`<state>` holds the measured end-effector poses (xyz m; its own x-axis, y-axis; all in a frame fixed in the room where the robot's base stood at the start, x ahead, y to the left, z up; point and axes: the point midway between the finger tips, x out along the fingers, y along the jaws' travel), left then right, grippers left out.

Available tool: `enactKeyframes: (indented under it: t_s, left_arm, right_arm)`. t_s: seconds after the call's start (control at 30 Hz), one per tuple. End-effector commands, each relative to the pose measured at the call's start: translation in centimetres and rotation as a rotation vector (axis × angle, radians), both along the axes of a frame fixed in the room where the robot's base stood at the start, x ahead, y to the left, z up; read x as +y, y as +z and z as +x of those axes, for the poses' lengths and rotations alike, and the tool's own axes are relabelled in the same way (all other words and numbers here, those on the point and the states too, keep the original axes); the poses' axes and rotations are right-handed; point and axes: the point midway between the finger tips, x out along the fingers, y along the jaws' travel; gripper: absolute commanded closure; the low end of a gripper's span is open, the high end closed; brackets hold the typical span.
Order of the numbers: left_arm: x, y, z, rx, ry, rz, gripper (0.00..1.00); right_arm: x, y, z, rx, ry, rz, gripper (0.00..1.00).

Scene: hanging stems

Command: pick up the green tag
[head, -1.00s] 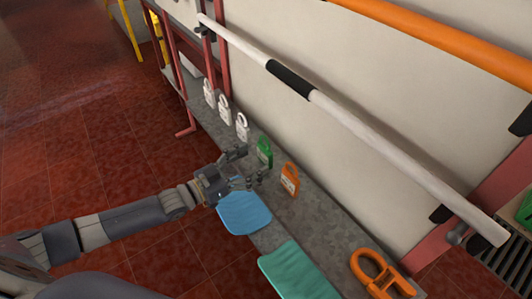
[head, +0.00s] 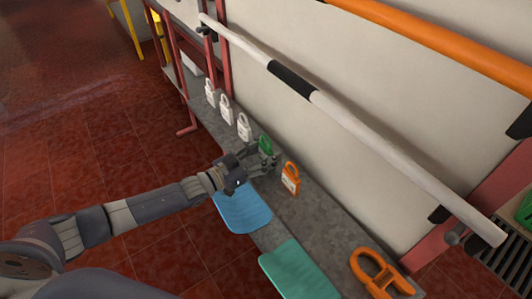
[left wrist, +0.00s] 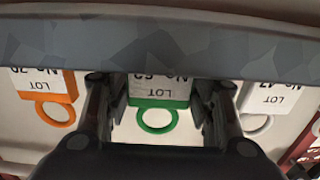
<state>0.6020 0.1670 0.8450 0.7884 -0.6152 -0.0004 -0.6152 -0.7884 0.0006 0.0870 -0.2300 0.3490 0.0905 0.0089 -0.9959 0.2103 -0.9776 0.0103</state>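The green tag (head: 265,144) stands upright on the grey ledge, its lower part hidden behind my left gripper (head: 262,163) in the head view. In the left wrist view the green tag (left wrist: 158,97) appears upside down, its ring low and its white label reading LOT. My right gripper is in neither view.
An orange tag (head: 290,178) stands close on the right, and white tags (head: 244,127) stand on the left. A blue sheet (head: 243,211), a teal sheet (head: 290,270) and an orange handle (head: 375,275) lie nearer. A white rail (head: 365,127) runs above the ledge.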

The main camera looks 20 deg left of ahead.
Motion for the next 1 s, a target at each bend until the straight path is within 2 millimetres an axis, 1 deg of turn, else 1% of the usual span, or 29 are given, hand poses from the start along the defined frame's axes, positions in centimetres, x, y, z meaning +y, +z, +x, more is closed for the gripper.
enactKeyframes:
  t_s: [0.27,0.37,0.47,0.7,0.8,0.9,1.0]
  left_arm:
    - [0.0,0.0,0.0,0.0,0.0,0.0,0.64]
    - [0.0,0.4,0.0,-0.001,0.0,0.0,0.64]
    - [0.1,1.5,0.0,-0.003,0.0,-0.001,0.64]
    - [0.0,6.3,0.0,-0.004,-0.001,0.001,0.64]
    - [0.0,8.0,-0.1,-0.003,-0.001,0.0,0.64]
    - [0.0,9.2,0.0,-0.002,0.0,0.001,0.64]
    - [0.0,9.8,-0.1,-0.001,-0.001,0.001,0.64]
  right_arm:
    - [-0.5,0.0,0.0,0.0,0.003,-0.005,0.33]
    - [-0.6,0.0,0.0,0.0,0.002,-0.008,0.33]
    - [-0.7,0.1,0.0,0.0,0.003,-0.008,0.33]
    - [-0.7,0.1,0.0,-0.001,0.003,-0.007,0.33]
    - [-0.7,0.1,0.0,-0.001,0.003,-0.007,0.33]
    - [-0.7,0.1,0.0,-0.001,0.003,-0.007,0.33]
    - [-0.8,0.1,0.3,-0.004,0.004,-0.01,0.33]
